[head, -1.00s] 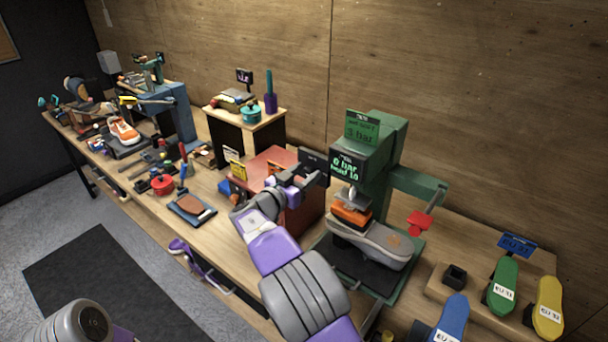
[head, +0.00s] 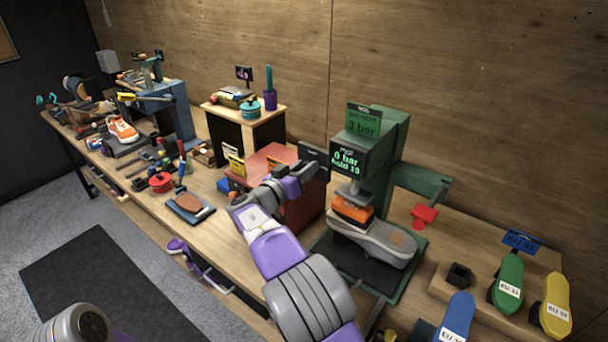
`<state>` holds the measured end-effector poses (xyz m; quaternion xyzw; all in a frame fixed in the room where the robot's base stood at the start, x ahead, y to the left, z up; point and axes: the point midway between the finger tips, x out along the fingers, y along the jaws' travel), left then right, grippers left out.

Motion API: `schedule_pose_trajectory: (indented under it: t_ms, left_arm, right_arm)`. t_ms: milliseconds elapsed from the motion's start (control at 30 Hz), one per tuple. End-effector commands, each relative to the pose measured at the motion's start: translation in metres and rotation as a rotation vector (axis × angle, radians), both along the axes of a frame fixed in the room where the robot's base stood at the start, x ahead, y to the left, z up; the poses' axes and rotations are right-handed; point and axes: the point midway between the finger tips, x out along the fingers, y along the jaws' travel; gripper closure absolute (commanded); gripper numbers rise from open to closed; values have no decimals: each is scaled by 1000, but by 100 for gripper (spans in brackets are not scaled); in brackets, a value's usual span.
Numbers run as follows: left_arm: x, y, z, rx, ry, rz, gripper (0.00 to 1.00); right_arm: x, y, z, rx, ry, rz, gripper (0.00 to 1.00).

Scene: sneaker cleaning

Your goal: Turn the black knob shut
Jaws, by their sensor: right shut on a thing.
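The green press (head: 392,150) stands on the bench with a grey sole (head: 375,243) and an orange block (head: 352,212) under its silver ram. Its screen (head: 349,161) reads 0 bar, hold 10. A dark panel (head: 314,156) sits left of the screen. My right gripper (head: 308,173) reaches up to the front of this panel and is shut. The black knob cannot be made out; my fingers cover the spot in front of the panel, so its angle is hidden. My left gripper is not in view.
A red-brown box (head: 268,163) stands just left of and behind my right wrist. A red part (head: 424,215) hangs from the press's side arm. Tools crowd the left bench.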

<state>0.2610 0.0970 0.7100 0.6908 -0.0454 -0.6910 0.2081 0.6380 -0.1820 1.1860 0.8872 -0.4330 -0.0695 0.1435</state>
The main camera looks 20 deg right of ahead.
Motion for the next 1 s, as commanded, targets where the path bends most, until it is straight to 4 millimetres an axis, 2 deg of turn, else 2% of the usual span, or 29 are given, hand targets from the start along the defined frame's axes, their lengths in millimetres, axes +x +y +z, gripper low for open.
schedule_pose_trajectory:
  t_ms: [100, 400, 1000]
  left_arm:
    - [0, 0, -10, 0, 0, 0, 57]
    - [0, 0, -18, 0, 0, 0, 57]
    - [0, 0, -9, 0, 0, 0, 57]
  right_arm:
    - [0, 0, -4, -65, 88, -1, 95]
    - [1, 1, -4, -240, 316, -1, 95]
    - [1, 2, -4, -585, 758, -1, 95]
